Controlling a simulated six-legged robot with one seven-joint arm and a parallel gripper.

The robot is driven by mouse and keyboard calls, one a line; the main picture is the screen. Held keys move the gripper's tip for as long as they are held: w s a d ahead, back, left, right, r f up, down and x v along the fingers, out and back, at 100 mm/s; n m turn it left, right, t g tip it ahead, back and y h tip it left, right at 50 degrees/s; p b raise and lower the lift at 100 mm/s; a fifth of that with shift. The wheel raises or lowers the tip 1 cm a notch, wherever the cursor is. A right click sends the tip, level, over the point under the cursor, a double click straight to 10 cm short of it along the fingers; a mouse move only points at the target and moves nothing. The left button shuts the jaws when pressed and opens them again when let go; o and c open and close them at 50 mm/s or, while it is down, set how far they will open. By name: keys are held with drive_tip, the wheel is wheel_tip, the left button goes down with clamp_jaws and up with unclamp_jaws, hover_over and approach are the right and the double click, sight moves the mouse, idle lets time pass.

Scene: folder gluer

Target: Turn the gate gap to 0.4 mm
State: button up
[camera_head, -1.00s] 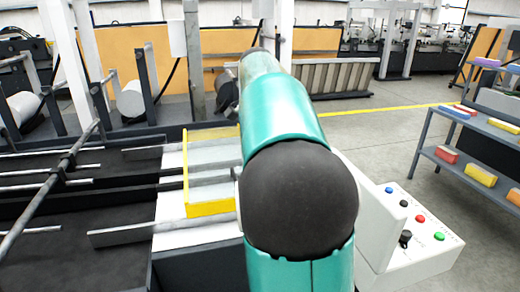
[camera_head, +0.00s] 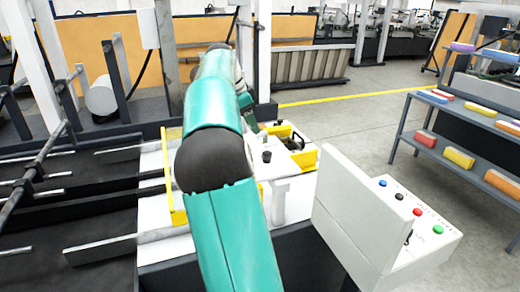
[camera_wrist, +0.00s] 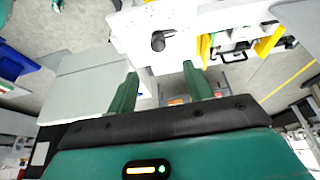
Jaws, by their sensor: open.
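A small black knob (camera_head: 267,156) stands on the white top of the gluer (camera_head: 295,200), just right of my teal arm in the head view. A black knob with a short stem also shows on a white surface in the wrist view (camera_wrist: 158,40), beyond my fingertips; I cannot read any scale or gap value. My gripper (camera_wrist: 160,72) is open and empty, with its two green fingers apart and not touching the knob. In the head view my gripper is mostly hidden behind my arm.
Yellow brackets (camera_head: 304,158) stand beside the knob. A white control box (camera_head: 420,232) with coloured buttons and an upright white panel (camera_head: 355,210) are at right. A shelf (camera_head: 440,125) with coloured blocks stands further right. Open floor lies between.

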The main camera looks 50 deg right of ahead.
sight(266, 153)
drive_tip(key=x, duration=1.1)
drive_tip(key=shift+s+f, duration=0.25)
drive_tip(key=shift+f, duration=0.1)
drive_tip(key=shift+c, duration=0.2)
drive_tip(key=c, duration=0.9)
